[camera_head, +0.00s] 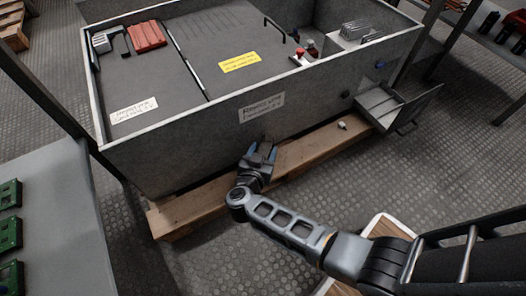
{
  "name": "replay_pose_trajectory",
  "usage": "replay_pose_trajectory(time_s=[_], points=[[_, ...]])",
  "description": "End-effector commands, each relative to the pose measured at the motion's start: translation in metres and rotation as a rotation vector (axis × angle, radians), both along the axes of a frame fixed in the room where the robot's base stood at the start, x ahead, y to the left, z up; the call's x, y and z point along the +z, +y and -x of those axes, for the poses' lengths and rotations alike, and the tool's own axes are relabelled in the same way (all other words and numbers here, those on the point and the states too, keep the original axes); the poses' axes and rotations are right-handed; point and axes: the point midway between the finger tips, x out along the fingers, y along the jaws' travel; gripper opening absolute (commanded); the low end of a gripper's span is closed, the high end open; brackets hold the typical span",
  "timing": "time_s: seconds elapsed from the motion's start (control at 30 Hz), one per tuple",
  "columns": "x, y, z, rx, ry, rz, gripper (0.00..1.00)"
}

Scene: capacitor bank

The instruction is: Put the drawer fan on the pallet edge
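A grey metal drawer or fold-out tray (385,103) stands open at the right front of the large grey cabinet (190,139). I cannot make out a fan clearly inside it. The wooden pallet edge (312,147) juts out below the cabinet's front. A small pale object (342,125) lies on the pallet edge near the drawer; it is too small to tell whether it is the fan. My gripper (262,149) is over the pallet edge, left of that object, close to the cabinet front. Its two fingers look apart, with nothing clearly seen between them.
The cabinet top holds a red finned block (146,36), a yellow label (239,62) and a red knob (299,53). A grey table (65,215) with green boards is at the left. Patterned floor lies open at the right.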

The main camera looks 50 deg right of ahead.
Motion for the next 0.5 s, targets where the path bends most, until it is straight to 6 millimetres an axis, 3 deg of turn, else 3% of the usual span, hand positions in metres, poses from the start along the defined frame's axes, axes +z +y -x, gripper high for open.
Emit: replay_pose_trajectory(time_s=[0.13, 0.5], points=[[0.0000, -0.0001, 0.0002, 0.000, 0.000, 0.000, 0.70], [0.0071, 0.0081, 0.0043, 0.002, 0.001, -0.001, 0.70]])
